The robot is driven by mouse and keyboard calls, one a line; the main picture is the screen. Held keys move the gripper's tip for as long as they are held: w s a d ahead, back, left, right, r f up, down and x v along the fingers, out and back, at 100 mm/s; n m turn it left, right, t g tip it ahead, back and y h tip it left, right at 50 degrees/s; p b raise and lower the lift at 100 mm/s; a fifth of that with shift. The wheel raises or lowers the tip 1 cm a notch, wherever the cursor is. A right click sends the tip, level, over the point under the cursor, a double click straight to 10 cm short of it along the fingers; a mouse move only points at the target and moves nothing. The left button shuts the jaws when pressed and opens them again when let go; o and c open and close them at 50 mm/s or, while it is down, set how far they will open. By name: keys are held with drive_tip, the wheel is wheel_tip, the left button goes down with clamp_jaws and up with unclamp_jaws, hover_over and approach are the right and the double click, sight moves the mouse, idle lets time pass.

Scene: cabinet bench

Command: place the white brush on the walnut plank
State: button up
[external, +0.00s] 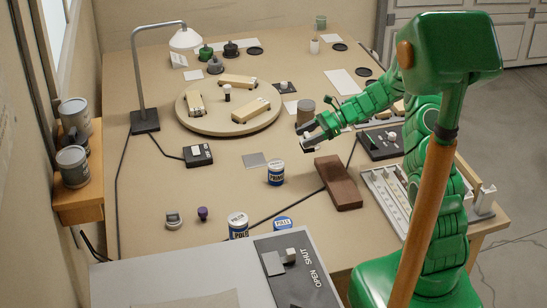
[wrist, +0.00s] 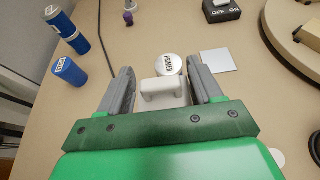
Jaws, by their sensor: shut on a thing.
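My gripper (external: 305,140) is in the middle of the bench in the external view, above the surface. In the wrist view my gripper (wrist: 163,92) is shut on the white brush (wrist: 162,95), a small pale block between the two grey fingers. In the external view the brush is too small and covered to make out clearly. The walnut plank (external: 338,184) is a dark brown block lying flat on the bench, below and a little right of my gripper in the picture. The plank does not show in the wrist view.
A blue and white tin (external: 276,173) stands left of the plank; its white lid (wrist: 168,64) shows just beyond the brush. A grey square (external: 255,160) lies nearby. A white tray (external: 386,198) is right of the plank. A round turntable (external: 205,119) holds wooden blocks.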

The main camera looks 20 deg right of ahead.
drive_tip(key=s+d+m+t, duration=0.3)
drive_tip(key=s+d+t, duration=0.1)
drive_tip(key=s+d, duration=0.6)
drive_tip(key=s+r+m+h, duration=0.1)
drive_tip(key=s+r, duration=0.2)
drive_tip(key=s, duration=0.8)
hover_over(338, 178)
drive_tip(key=s, duration=0.1)
drive_tip(key=shift+t, duration=0.4)
wheel_tip(338, 178, down, 8)
drive_tip(key=shift+s+f, duration=0.1)
drive_tip(key=shift+w+f, duration=0.65)
drive_tip(key=shift+f, duration=1.55)
